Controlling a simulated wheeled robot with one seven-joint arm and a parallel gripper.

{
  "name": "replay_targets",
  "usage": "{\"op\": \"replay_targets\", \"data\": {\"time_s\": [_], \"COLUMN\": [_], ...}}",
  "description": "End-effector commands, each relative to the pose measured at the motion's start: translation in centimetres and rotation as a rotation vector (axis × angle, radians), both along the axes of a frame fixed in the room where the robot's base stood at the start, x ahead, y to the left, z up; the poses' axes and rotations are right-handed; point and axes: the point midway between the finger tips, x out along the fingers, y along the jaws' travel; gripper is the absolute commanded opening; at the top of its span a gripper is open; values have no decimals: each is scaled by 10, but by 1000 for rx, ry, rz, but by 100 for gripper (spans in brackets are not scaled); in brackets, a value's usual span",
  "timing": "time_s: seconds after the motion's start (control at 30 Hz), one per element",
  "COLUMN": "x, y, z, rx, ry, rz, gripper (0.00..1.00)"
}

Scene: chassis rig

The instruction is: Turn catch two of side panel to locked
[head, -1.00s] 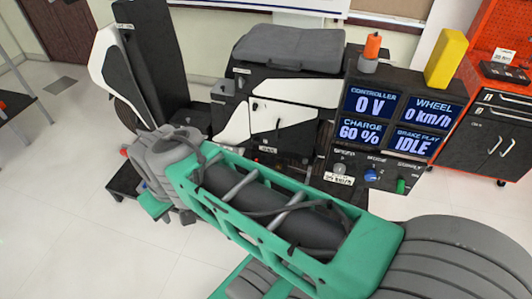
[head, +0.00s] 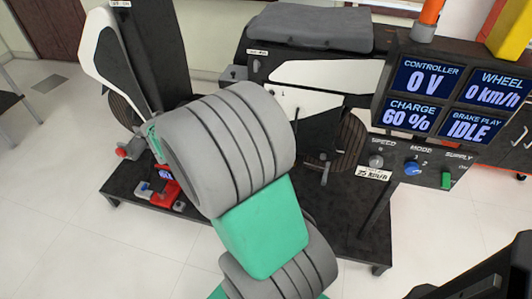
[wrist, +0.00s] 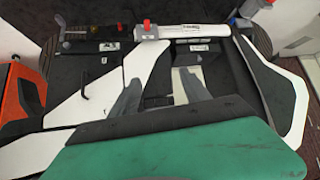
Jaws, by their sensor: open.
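The side panel (head: 325,73), white and black, is on the rig below the grey seat in the head view. My arm covers its left and lower parts there. In the wrist view white and black panel pieces (wrist: 136,58) lie beyond my gripper (wrist: 157,88). Its two grey fingers are apart, with nothing seen held between them. A thin dark hooked part (wrist: 85,88) shows left of the fingers, apart from them. I cannot tell which small part is catch two or how it is turned. My gripper is hidden behind my arm in the head view.
A control box with screens (head: 450,100) and knobs stands at the right. The grey seat (head: 305,27) is above the panel. A red and blue device (head: 163,188) sits on the dark rig base (head: 125,190) at the left. Wheels show behind the panel. Pale floor is clear at the lower left.

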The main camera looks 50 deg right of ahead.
Motion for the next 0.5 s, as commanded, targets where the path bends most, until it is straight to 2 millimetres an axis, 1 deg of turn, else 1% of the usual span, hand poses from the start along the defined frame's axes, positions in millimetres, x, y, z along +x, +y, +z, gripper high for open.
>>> {"op": "replay_targets", "data": {"time_s": [0.03, 0.07, 0.1, 0.13, 0.2, 0.27, 0.3, 0.33, 0.4, 0.5], "x": [1, 0, -5, -11, -24, -35, -40, -43, -47, -46], "y": [-58, -91, -129, -153, -194, -213, -220, -224, -228, -234], "z": [-82, -104, -132, -151, -189, -214, -226, -233, -242, -242], "rx": [-91, -159, -251, -319, -456, -544, -587, -611, -646, -663], "ry": [-56, -106, -167, -210, -290, -338, -362, -375, -397, -409], "rz": [-124, -187, -249, -281, -308, -299, -284, -273, -249, -237], "gripper": [55, 55, 55, 55, 55, 55, 55, 55, 55, 55]}}
